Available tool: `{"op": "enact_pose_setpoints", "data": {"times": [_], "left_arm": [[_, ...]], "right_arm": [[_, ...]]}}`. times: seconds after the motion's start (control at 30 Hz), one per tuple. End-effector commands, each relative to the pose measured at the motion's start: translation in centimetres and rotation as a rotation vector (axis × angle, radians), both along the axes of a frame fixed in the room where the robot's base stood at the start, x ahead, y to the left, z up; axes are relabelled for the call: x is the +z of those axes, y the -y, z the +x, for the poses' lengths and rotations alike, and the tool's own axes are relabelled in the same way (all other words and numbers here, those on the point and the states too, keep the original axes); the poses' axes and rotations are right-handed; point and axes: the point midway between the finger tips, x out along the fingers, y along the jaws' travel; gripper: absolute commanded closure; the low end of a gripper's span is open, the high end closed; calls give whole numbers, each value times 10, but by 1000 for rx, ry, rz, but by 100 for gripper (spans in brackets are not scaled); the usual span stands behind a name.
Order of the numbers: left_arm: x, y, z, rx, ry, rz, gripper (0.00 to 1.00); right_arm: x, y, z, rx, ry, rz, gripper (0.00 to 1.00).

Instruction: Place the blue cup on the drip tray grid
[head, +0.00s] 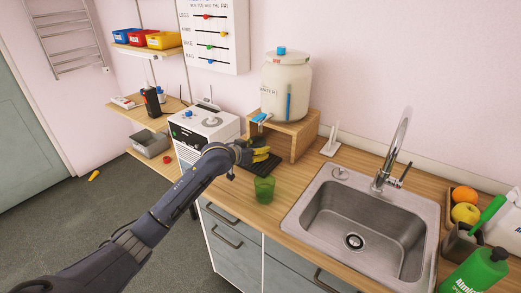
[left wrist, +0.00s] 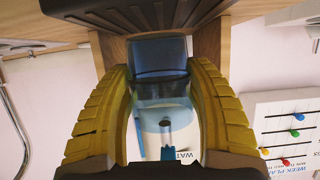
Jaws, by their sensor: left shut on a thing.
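My left gripper (head: 262,156) has yellow fingers and is at the front of the wooden stand, over the black drip tray (head: 262,169). In the left wrist view the gripper (left wrist: 160,72) is shut on the translucent blue cup (left wrist: 158,56), one finger on each side. The dark drip tray (left wrist: 75,8) shows at the top of that view, close to the cup's end. I cannot tell whether the cup touches it. In the head view the cup is hidden by the gripper. My right gripper is not in view.
A green cup (head: 264,189) stands on the counter just in front of the tray. The water dispenser (head: 286,88) with a blue tap sits on the wooden stand (head: 299,134). A white machine (head: 203,130) is left of the gripper; the sink (head: 365,220) is right.

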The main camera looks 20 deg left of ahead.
Motion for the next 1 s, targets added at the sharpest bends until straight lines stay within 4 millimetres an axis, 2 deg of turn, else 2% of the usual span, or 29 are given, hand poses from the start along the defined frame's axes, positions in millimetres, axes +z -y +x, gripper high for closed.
{"op": "enact_pose_setpoints", "data": {"times": [0.17,0.33,0.8,0.83,1.0], "left_arm": [[1,9,24,-1,1,-2,75],[-13,8,22,0,0,0,75],[-18,7,22,0,0,0,75],[-18,7,22,0,0,1,42],[-18,8,22,0,0,1,22]], "right_arm": [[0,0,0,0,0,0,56],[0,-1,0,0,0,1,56],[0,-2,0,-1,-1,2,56],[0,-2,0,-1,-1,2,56],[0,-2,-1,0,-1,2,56]]}}
